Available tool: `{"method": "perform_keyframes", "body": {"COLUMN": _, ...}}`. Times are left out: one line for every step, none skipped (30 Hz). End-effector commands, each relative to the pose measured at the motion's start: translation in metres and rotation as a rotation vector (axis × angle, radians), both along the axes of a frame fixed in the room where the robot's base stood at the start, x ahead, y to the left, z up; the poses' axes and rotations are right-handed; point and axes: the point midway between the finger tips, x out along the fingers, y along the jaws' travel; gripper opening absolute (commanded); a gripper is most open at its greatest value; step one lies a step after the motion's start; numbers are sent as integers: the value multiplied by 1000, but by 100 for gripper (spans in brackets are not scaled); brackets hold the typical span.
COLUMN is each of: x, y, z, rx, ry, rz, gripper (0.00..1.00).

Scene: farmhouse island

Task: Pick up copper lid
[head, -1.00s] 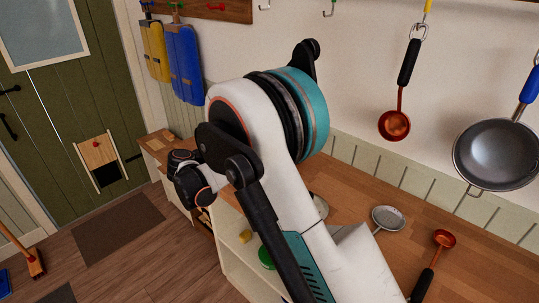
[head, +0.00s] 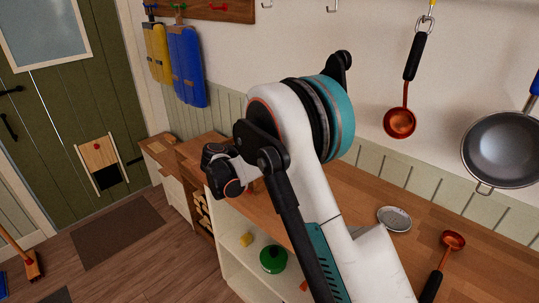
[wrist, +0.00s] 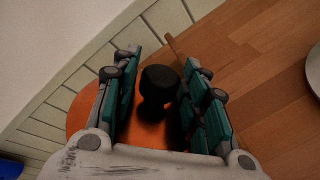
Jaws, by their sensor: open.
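The copper lid (wrist: 82,112) lies in the wrist view as an orange-copper disc, partly covered by my gripper. Its round black knob (wrist: 158,84) stands between the two fingers. My gripper (wrist: 161,62) is open, with one teal-padded finger on each side of the knob. Gaps show between the knob and both fingers. The lid's lower part is hidden behind the gripper's body. In the head view my arm hides the fingers, and the lid cannot be made out clearly.
The wooden counter (head: 362,196) bears a grey strainer-like disc (head: 394,218) and a copper ladle (head: 452,241). A pan (head: 502,150) and another copper ladle (head: 400,122) hang on the wall. A green lid (head: 273,259) sits on the shelf below. A pale round thing (wrist: 314,72) stands at the wrist view's right edge.

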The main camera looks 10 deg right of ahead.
Motion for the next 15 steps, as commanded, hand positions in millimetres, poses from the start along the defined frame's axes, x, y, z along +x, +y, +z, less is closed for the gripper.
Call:
{"method": "perform_keyframes", "body": {"x": 0, "y": 0, "z": 1, "rx": 0, "ry": 0, "rz": 0, "gripper": 41}}
{"method": "perform_keyframes", "body": {"x": 0, "y": 0, "z": 1, "rx": 0, "ry": 0, "rz": 0, "gripper": 41}}
{"method": "perform_keyframes", "body": {"x": 0, "y": 1, "z": 1, "rx": 0, "ry": 0, "rz": 0, "gripper": 36}}
{"method": "perform_keyframes", "body": {"x": 0, "y": 1, "z": 1, "rx": 0, "ry": 0, "rz": 0, "gripper": 29}}
{"method": "perform_keyframes", "body": {"x": 0, "y": 1, "z": 1, "rx": 0, "ry": 0, "rz": 0, "gripper": 23}}
{"method": "perform_keyframes", "body": {"x": 0, "y": 1, "z": 1, "rx": 0, "ry": 0, "rz": 0, "gripper": 13}}
{"method": "perform_keyframes", "body": {"x": 0, "y": 1, "z": 1, "rx": 0, "ry": 0, "rz": 0, "gripper": 7}}
{"method": "perform_keyframes", "body": {"x": 0, "y": 1, "z": 1, "rx": 0, "ry": 0, "rz": 0, "gripper": 0}}
{"method": "perform_keyframes", "body": {"x": 0, "y": 1, "z": 1, "rx": 0, "ry": 0, "rz": 0, "gripper": 0}}
{"method": "perform_keyframes", "body": {"x": 0, "y": 1, "z": 1, "rx": -1, "ry": -1, "rz": 1, "gripper": 0}}
{"method": "perform_keyframes", "body": {"x": 0, "y": 1, "z": 1, "rx": -1, "ry": -1, "rz": 1, "gripper": 0}}
{"method": "perform_keyframes", "body": {"x": 0, "y": 1, "z": 1, "rx": -1, "ry": -1, "rz": 1, "gripper": 0}}
{"method": "perform_keyframes", "body": {"x": 0, "y": 1, "z": 1, "rx": -1, "ry": -1, "rz": 1, "gripper": 0}}
{"method": "perform_keyframes", "body": {"x": 0, "y": 1, "z": 1, "rx": -1, "ry": -1, "rz": 1, "gripper": 0}}
{"method": "perform_keyframes", "body": {"x": 0, "y": 1, "z": 1, "rx": -1, "ry": -1, "rz": 1, "gripper": 0}}
